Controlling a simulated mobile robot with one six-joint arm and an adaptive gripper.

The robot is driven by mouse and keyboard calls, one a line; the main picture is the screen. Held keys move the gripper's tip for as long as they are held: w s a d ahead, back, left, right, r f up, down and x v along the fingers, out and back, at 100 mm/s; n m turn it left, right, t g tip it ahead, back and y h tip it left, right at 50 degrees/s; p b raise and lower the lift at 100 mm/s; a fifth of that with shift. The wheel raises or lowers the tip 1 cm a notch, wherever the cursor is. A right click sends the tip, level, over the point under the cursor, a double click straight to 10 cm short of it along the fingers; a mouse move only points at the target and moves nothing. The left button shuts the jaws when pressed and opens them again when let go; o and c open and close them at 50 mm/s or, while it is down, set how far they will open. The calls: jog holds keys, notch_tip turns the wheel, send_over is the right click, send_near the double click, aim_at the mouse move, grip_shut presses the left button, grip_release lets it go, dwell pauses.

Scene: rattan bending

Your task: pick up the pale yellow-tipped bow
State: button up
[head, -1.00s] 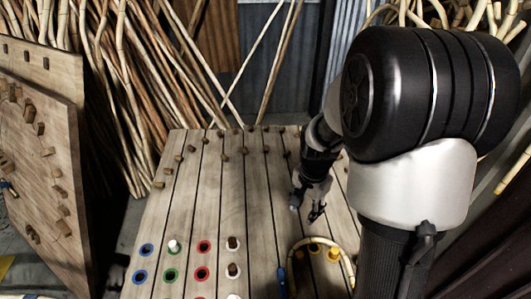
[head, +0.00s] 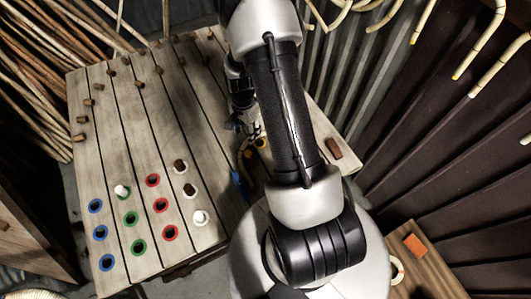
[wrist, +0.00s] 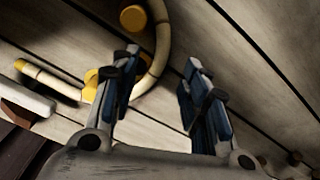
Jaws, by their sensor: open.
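The pale bow (wrist: 157,62) is a curved rattan piece lying on the slatted table in the wrist view, with a yellow tip (wrist: 20,65) at its left end. Its curve runs behind my gripper's left finger, which hides part of it. In the head view only a small pale arc of it shows beside my arm.
Yellow pegs (wrist: 133,18) stand within the bow's curve. The slatted table (head: 150,120) carries blue, green, red and white ringed holes at front left and wooden pegs behind. A brown block (head: 333,147) sits right of my arm. More rattan bows (head: 490,45) hang on the right.

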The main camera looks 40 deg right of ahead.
notch_tip(320, 180, down, 6)
jog(key=shift+d+r+b, duration=0.1)
jog(key=shift+d+b, duration=0.05)
jog(key=shift+b, duration=0.8)
jog(key=shift+r, duration=0.1)
grip_shut()
